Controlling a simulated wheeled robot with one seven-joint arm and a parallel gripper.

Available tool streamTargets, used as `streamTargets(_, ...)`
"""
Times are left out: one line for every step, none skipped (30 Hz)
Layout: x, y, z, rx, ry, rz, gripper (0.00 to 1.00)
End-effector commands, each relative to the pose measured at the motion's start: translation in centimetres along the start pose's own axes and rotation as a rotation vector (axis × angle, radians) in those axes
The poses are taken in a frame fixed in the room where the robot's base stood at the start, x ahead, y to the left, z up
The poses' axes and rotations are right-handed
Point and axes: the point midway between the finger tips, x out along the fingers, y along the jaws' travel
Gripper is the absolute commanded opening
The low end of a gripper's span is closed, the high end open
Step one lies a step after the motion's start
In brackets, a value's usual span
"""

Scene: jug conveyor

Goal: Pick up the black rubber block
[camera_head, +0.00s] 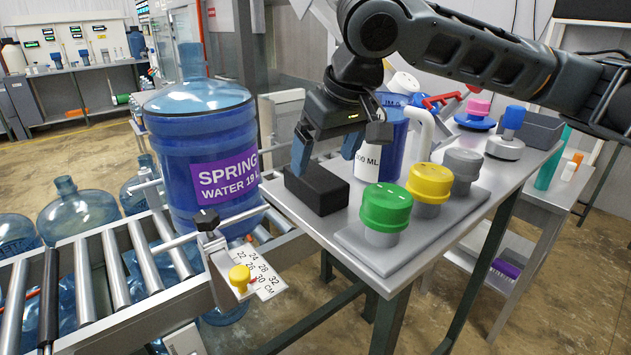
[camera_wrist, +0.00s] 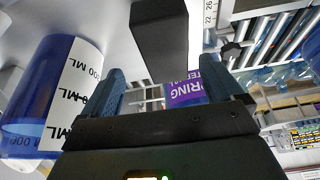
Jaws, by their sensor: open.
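The black rubber block (camera_head: 317,191) lies on the grey table near its left edge. It also shows in the wrist view (camera_wrist: 160,38), upper middle, between the lines of the two fingers. My gripper (camera_head: 327,158) is open and empty, with its blue-grey fingers pointing down just above the block. In the wrist view the fingers (camera_wrist: 165,88) stand apart on either side, with the block ahead of them. The left fingertip is close to the block's back edge; I cannot tell whether it touches.
A blue measuring cup (camera_head: 391,135) with a white label stands right behind the block. Green (camera_head: 386,206) and yellow (camera_head: 429,183) capped pieces stand on a grey plate to the right. A large blue water jug (camera_head: 205,150) stands left on the roller conveyor (camera_head: 112,268).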

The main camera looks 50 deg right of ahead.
Motion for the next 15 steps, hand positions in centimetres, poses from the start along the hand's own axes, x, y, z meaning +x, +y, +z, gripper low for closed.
streamTargets(0.5,0.0,0.0,-0.001,0.000,0.000,0.94)
streamTargets(0.7,-0.1,0.0,-0.001,0.000,0.000,0.94)
streamTargets(1.0,-0.2,0.0,-0.002,0.000,0.000,0.94)
streamTargets(1.3,-0.3,-0.1,-0.002,0.000,-0.001,0.94)
streamTargets(1.7,-0.3,-0.1,-0.003,0.000,0.000,0.94)
streamTargets(2.2,-0.5,-0.1,-0.003,0.000,0.000,0.94)
streamTargets(2.7,-0.6,-0.1,-0.003,-0.001,-0.001,0.94)
streamTargets(3.1,-0.7,-0.1,-0.003,-0.001,0.000,0.94)
streamTargets(3.7,-0.8,-0.1,-0.004,0.000,-0.001,0.94)
streamTargets(4.2,-0.8,-0.1,-0.002,0.000,-0.001,0.94)
streamTargets(4.6,-0.8,-0.1,-0.002,0.000,-0.001,0.94)
streamTargets(5.0,-0.8,-0.1,-0.002,0.002,-0.002,0.94)
streamTargets(5.3,-0.8,-0.1,-0.002,0.001,-0.001,0.94)
streamTargets(5.5,-0.8,-0.1,-0.002,0.001,-0.001,0.94)
streamTargets(5.6,-0.8,-0.1,-0.002,0.002,-0.002,0.94)
